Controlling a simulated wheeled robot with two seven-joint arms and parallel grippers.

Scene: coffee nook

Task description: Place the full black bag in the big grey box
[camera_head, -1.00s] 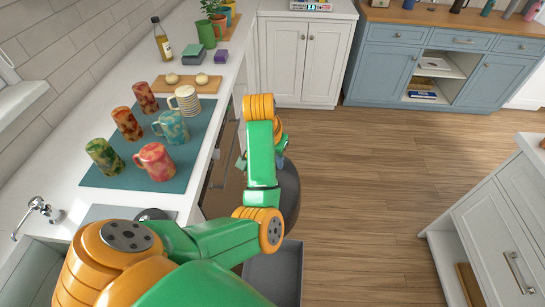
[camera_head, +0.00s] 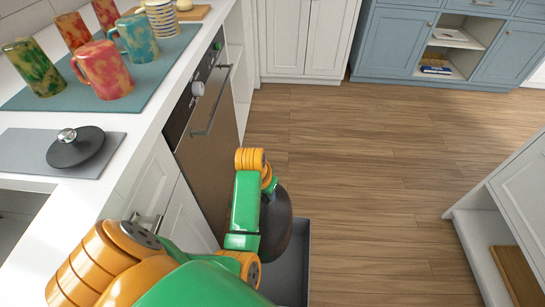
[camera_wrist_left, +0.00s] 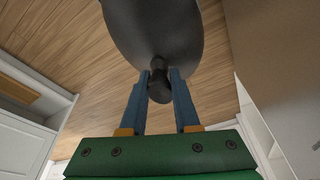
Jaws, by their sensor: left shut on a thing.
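The full black bag (camera_head: 277,228) is a dark rounded bulk, partly hidden behind my green arm in the head view. In the left wrist view the bag (camera_wrist_left: 157,28) fills the top middle, with its narrow neck between my blue fingers. My left gripper (camera_wrist_left: 159,76) is shut on that neck. The big grey box (camera_head: 292,270) is on the floor at the bottom of the head view. The bag overlaps the box's far left part in the picture; its height over the box is unclear. My arm hides the box's left side. My right gripper is out of view.
The white counter (camera_head: 128,118) with mugs on a teal mat (camera_head: 150,83) and a black lid (camera_head: 76,148) runs along the left. The oven (camera_head: 212,140) is close left of my arm. A white cabinet (camera_head: 520,200) stands right. The wooden floor (camera_head: 370,190) between is clear.

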